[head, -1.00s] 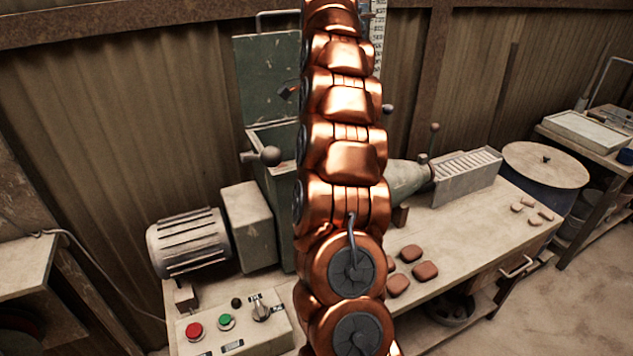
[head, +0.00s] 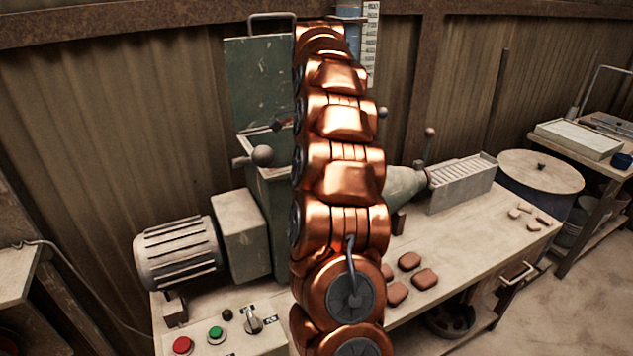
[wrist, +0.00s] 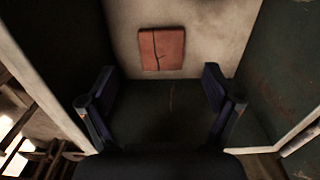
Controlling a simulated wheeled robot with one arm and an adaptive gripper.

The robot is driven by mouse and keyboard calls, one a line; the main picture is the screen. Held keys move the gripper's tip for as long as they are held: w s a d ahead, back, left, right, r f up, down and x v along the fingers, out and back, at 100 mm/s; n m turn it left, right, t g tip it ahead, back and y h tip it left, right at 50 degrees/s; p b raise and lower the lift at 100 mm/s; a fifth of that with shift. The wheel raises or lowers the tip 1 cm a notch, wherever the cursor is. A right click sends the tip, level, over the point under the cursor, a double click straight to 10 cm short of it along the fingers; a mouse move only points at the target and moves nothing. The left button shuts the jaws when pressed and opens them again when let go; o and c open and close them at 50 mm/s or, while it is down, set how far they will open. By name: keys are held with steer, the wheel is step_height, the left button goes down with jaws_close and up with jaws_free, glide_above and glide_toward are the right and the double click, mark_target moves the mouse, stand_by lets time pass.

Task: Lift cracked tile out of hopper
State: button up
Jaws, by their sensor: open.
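The cracked tile (wrist: 161,49) is a reddish square with a dark crack running down it. In the wrist view it lies on a pale surface inside the hopper, beyond the fingertips. My gripper (wrist: 160,95) is open and empty, its two dark fingers spread to the left and right of the view, apart from the tile. The green hopper (head: 262,150) stands at the middle of the bench in the head view, its lid (head: 258,80) raised.
The hopper's dark walls (wrist: 270,75) rise close on both sides of my gripper. A motor (head: 178,252), a control box with buttons (head: 215,335) and several reddish tiles (head: 409,261) are on the bench.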

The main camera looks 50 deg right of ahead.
steer(key=shift+f+p, duration=0.85)
steer(key=shift+f, duration=1.8)
steer(key=c, duration=1.3)
